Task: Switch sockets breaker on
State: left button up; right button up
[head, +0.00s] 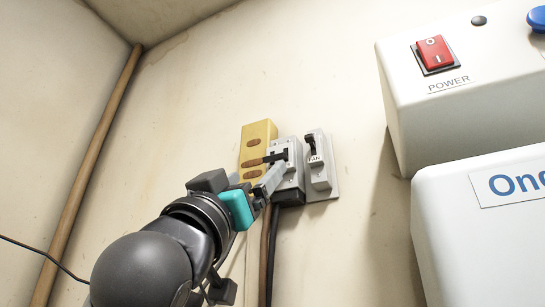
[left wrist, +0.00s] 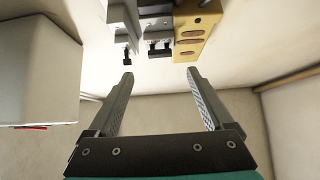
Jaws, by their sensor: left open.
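A grey breaker (head: 290,192) with a wide black toggle sits on the wall between a yellow block and a narrower switch labelled FAN. Its own label is mostly hidden, so I cannot read it. It also shows at the top of the left wrist view (left wrist: 157,30). My left gripper (head: 270,180) is in front of the breaker and overlaps its lower left part in the head view. In the left wrist view the left gripper's fingers (left wrist: 160,73) are spread apart with nothing between them, and the breaker's toggle lies beyond the tips. My right gripper is not in view.
The FAN switch (head: 319,178) is close on the right of the breaker; the yellow block (head: 258,133) is close on its left. Dark cables run down below. White boxes, one with a red POWER switch (head: 435,53), stand at the right. A brown pipe (head: 95,165) runs along the left corner.

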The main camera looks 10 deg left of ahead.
aim_at(273, 158)
pick_arm(q)
jog(key=p+x, duration=0.4)
jog(key=x, duration=0.4)
jog(key=shift+w+r, duration=0.2)
jog(key=shift+w+d+r, duration=0.15)
jog(key=shift+w+r, duration=0.1)
jog(key=shift+w, duration=0.05)
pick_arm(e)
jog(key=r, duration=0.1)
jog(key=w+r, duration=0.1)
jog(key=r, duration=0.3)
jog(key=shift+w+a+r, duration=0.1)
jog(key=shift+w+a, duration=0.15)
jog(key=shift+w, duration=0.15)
pick_arm(q)
jog(key=shift+c, duration=0.3)
